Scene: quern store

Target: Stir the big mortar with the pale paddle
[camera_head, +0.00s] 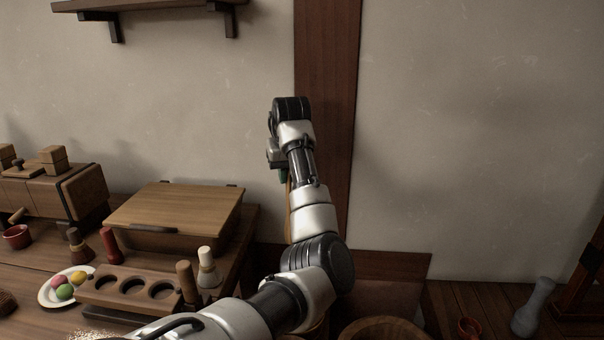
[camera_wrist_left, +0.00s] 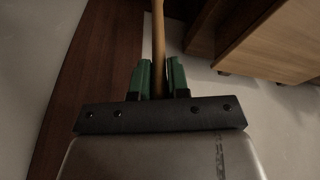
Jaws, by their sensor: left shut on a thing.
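My left gripper (camera_head: 284,175) is raised in front of the dark wooden post, mostly hidden behind my own arm in the head view. In the left wrist view its green fingers (camera_wrist_left: 158,78) are shut on a pale wooden shaft, the pale paddle (camera_wrist_left: 158,40). The shaft runs out between the fingers; its far end is out of view. In the head view only a thin tan sliver of it shows beside my arm. A round wooden rim (camera_head: 382,322), perhaps the big mortar, is cut off by the bottom edge. My right gripper is not in view.
A lidded wooden box (camera_head: 178,208) stands left of my arm. Before it are a holed wooden rack (camera_head: 128,290), brushes and a plate (camera_head: 50,296) of coloured balls. At right are a small red cup (camera_head: 469,328) and a grey pestle-shaped thing (camera_head: 533,308). A shelf (camera_head: 150,5) hangs upper left.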

